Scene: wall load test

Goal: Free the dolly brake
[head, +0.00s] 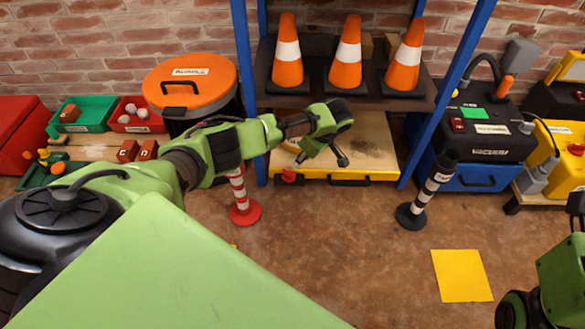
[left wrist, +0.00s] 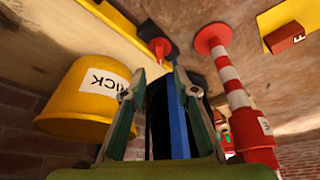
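The dolly (head: 375,135) has a wooden deck and a yellow front edge and stands under the shelf. A small red part (head: 289,175), seemingly the brake pedal, sits at its front left. A red part (left wrist: 160,48) also shows in the left wrist view, ahead of the fingertips and apart from them; it looks like the same pedal. My left gripper (head: 325,157) hangs over the dolly deck, right of the red part. In the left wrist view its fingers (left wrist: 160,92) are spread with nothing between them. My right gripper (head: 575,208) is cut off at the right edge.
A red-white post (head: 240,195) stands left of the dolly and a black-white post (head: 428,190) right of it. Blue shelf uprights (head: 246,70) flank the dolly. A yellow bucket (left wrist: 80,100) is close beside the left fingers. The floor in front is mostly clear.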

